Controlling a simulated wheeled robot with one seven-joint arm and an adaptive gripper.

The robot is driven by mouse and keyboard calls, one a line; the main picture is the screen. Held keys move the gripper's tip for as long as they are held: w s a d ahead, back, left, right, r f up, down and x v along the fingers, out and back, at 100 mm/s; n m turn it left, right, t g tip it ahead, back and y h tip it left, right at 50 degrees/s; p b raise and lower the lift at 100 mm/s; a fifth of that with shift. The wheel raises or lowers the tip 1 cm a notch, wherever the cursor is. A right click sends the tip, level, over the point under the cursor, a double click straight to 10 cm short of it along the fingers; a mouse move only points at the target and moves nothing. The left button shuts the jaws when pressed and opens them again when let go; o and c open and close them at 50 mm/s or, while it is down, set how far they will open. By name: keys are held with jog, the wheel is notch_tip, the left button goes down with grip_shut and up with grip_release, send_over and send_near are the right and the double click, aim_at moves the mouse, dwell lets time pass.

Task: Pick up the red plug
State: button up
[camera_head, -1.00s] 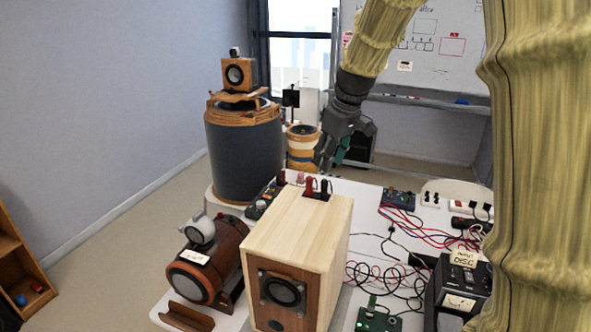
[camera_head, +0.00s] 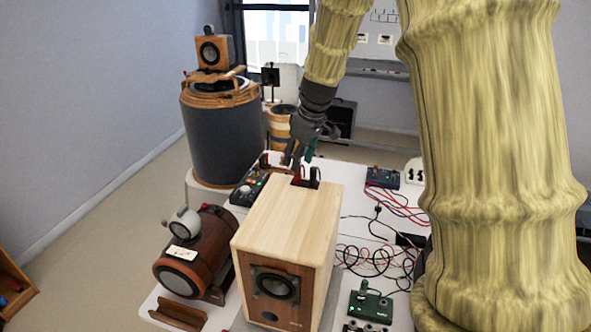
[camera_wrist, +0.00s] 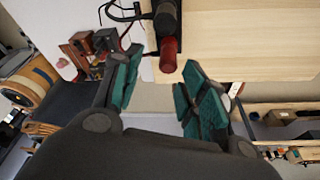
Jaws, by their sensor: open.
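The red plug (camera_wrist: 168,54) is a short red cylinder on the back top edge of the pale wooden speaker box (camera_wrist: 240,35), next to a black plug (camera_wrist: 166,14). In the head view the red plug (camera_head: 298,172) shows small behind the box's top, partly hidden by my gripper. My gripper (camera_head: 299,158) is just above and behind it. In the wrist view my gripper (camera_wrist: 162,64) is open, with its green-padded fingers on either side of the red plug's end. I cannot tell whether either finger touches it.
A black plug (camera_head: 315,174) stands close to the right. A small control board (camera_head: 249,188) lies left of the box, and a brown barrel speaker (camera_head: 203,258) is at the front left. Tangled wires (camera_head: 375,260) lie at right. The white table behind the box is partly bare.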

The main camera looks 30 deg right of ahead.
jog(key=shift+w+a+f+p, duration=0.15)
jog(key=shift+f+p, duration=0.15)
jog(key=shift+p, duration=0.05)
jog(key=shift+s+f+p, duration=0.4)
jog(key=shift+s+f, duration=0.05)
jog(key=shift+f, duration=0.2)
jog(key=shift+s, duration=0.35)
jog(key=shift+a+f, duration=0.15)
jog(key=shift+f, duration=0.1)
jog(key=shift+w+f, duration=0.6)
jog(key=shift+w, duration=0.2)
jog(key=shift+s+r, duration=0.3)
jog(key=shift+s, duration=0.15)
jog(key=c, duration=0.8)
grip_shut()
